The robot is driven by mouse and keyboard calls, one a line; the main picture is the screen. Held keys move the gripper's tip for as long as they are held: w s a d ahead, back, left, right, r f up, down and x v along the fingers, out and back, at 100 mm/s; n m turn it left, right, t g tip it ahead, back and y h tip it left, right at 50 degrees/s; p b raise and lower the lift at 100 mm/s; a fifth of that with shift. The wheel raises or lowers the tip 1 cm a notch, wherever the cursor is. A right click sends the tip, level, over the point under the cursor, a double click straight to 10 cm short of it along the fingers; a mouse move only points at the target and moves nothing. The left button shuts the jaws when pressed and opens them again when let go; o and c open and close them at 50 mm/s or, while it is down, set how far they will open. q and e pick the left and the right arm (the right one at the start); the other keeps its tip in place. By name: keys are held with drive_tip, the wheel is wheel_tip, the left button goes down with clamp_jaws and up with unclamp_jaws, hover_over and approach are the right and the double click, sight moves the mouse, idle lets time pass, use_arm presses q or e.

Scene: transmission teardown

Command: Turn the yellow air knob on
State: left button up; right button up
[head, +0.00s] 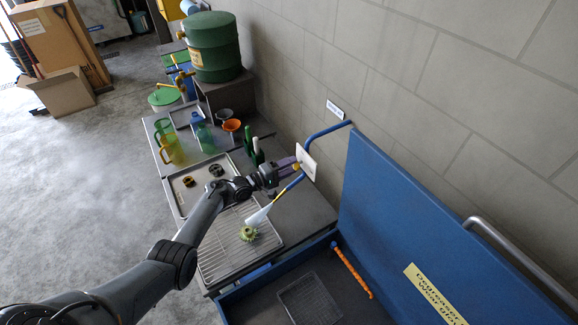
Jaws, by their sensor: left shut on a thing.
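The yellow air knob (297,168) is a tiny yellow patch on the white wall plate (306,162), where a blue air pipe comes down along the wall. My left arm reaches across the workbench from the lower left. My left gripper (290,166) is at the plate, its purple-grey fingers shut on the knob. The fingers hide most of the knob, so its turned angle cannot be told. A blue and yellow hose with a white nozzle (258,216) hangs below the plate over the bench. My right gripper is not in view.
A wire rack (222,252) with a yellow-green gear (248,234) lies below my arm. A tray (187,197) with small dark rings, green bottles (257,152) and pitchers (170,148) stand nearby. A blue parts washer with raised lid (400,210) is at right.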

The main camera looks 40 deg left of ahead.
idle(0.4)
use_arm(q)
drive_tip(key=o, duration=1)
drive_tip(key=shift+o, duration=0.2)
drive_tip(key=shift+s, duration=0.1)
drive_tip(key=v, duration=1)
drive_tip(key=shift+s+p, duration=0.25)
drive_tip(key=shift+p, duration=0.15)
drive_tip(key=shift+a, duration=0.15)
